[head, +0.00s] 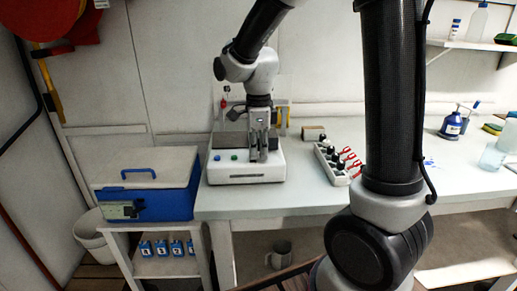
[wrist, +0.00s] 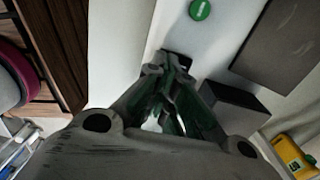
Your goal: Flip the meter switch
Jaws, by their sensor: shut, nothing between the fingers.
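The meter (head: 245,178) is a white box with a dark top panel at the left end of the workbench. A blue button and a green button sit on its front part. My gripper (head: 262,157) points down over the right front of the meter, shut and empty. In the wrist view the closed fingertips (wrist: 172,66) are at a small black part (wrist: 180,58), perhaps the switch, on the white face (wrist: 224,42). The fingers cover much of it, so I cannot tell its position or whether they touch it. The green button (wrist: 200,9) shows beyond them.
A blue case (head: 148,188) stands left of the meter on a small shelf unit. A strip with black and red-handled parts (head: 332,165) lies to the right. The workbench (head: 300,198) is clear between them. Bottles (head: 452,125) stand farther right.

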